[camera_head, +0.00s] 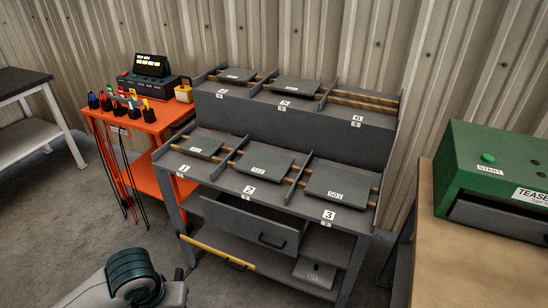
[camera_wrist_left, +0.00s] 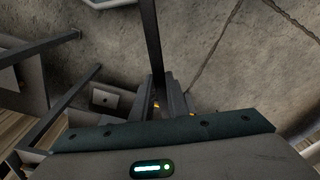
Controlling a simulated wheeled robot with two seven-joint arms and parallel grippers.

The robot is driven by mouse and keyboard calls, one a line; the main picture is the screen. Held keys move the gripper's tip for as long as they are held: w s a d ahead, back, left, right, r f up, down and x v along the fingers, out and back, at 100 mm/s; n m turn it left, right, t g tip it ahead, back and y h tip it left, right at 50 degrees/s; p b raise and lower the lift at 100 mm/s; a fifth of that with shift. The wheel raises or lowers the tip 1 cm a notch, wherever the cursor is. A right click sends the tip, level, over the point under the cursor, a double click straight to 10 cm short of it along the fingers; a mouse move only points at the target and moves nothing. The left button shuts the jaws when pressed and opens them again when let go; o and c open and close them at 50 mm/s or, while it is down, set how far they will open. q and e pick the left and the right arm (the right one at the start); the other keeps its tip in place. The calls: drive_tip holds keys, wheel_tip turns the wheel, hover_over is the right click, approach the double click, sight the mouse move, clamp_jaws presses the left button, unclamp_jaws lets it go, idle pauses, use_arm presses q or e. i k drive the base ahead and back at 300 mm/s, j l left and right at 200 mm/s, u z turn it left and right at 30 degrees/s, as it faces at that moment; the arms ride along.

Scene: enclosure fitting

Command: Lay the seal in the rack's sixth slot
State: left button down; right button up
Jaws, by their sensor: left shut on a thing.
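My left gripper (camera_wrist_left: 168,98) is shut on a narrow dark bar (camera_wrist_left: 152,38), seen edge-on, which I take to be the seal. It reaches away from the fingers over the floor. In the head view a long thin yellow bar (camera_head: 215,249) slants low before the rack; I cannot tell for sure if it is the same thing. The grey rack (camera_head: 300,117) has two tiers. Slot six, at the upper right by its label (camera_head: 357,118), shows bare wooden rails. Dark panels lie in the other slots, such as slot five (camera_head: 297,89). My right gripper is out of view.
An open drawer (camera_head: 262,233) juts from under the rack's front tier, above a shelf with a small grey box (camera_head: 315,272). An orange tool cart (camera_head: 122,165) stands left. A wooden table (camera_head: 450,262) with a green machine (camera_head: 495,165) stands right.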

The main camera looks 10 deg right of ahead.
sight(364, 99)
drive_tip(key=i+j+z, duration=0.15)
drive_tip(key=z, duration=0.3)
drive_tip(key=i+j+z, duration=0.1)
drive_tip(key=j+z, duration=0.2)
drive_tip(key=z, duration=0.15)
drive_tip(key=i+j+z, duration=0.1)
drive_tip(key=j+z, duration=0.15)
drive_tip(key=z, duration=0.2)
drive_tip(key=i+j+z, duration=0.1)
drive_tip(key=j+z, duration=0.6)
drive_tip(key=j, duration=0.1)
